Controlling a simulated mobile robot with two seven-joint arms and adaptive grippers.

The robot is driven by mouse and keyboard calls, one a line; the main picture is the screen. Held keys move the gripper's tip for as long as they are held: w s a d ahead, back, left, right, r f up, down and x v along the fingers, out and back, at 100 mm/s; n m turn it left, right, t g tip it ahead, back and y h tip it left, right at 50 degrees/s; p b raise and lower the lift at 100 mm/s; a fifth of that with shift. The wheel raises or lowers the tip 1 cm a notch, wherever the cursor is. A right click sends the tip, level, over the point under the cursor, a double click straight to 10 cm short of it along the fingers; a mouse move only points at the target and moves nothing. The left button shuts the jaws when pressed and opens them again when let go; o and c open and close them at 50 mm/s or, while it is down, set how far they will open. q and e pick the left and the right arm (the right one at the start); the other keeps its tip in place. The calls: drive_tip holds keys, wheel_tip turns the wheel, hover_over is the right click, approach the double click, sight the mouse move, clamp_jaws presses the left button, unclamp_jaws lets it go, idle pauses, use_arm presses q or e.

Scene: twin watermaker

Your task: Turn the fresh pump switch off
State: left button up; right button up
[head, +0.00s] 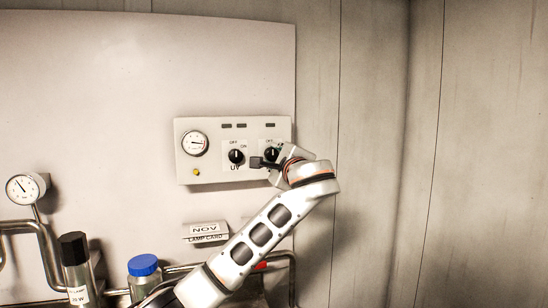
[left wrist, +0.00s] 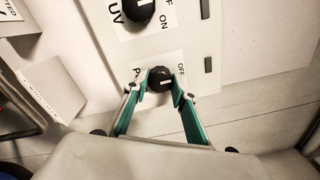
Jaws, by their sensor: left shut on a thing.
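The pump switch is a black round knob (head: 271,153) on the right of the white control panel (head: 205,178). In the left wrist view the knob (left wrist: 160,79) has a pale mark, with "OFF" printed beside it and a label starting with "P" partly covered. I cannot tell surely which position the mark points to. My left gripper (head: 266,161) is at this knob. In the left wrist view its two green-sided fingers (left wrist: 161,88) are shut on the knob, one on each side. My right gripper is not in view.
The UV knob (head: 236,156) sits just left of the pump switch. A gauge (head: 194,143) is on the panel's left, with a yellow button below. A lamp card holder (head: 207,233), a blue-capped container (head: 143,265), a black-capped cylinder (head: 74,250) and pipes are below.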

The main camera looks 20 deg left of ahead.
use_arm(q)
drive_tip(key=o, duration=1.1)
drive_tip(key=v, duration=1.2)
drive_tip(key=shift+s, duration=0.1)
